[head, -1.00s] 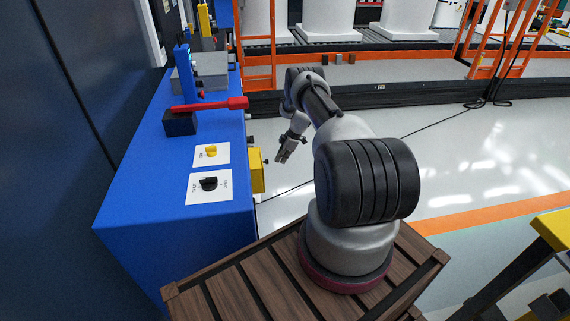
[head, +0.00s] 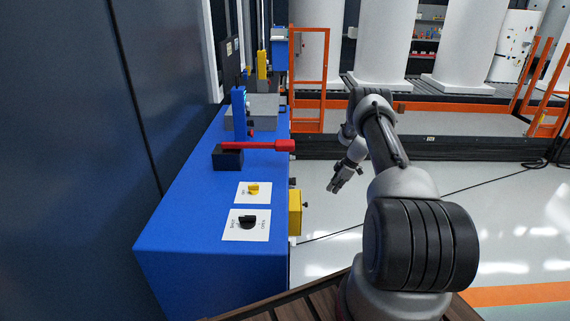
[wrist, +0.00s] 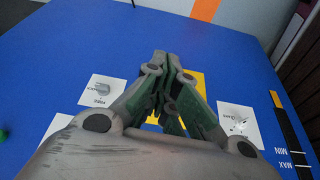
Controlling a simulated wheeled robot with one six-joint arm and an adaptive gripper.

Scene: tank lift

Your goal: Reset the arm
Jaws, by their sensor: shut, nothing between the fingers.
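My gripper (head: 335,186) is shut and empty in the head view. It hangs in free air to the right of the blue console (head: 185,235), apart from it, beside the yellow box (head: 295,212) on the console's side. In the wrist view my gripper's fingers (wrist: 161,60) are together, in front of a blue surface (wrist: 60,40) with white labelled cards and a yellow patch. My arm is bent, with its grey and black links on the right of the head view.
The console carries a red lever (head: 265,146), a yellow knob (head: 253,188) and a black knob (head: 247,222). An orange frame (head: 309,80) and white tanks (head: 386,45) stand behind. The floor right of the console is clear.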

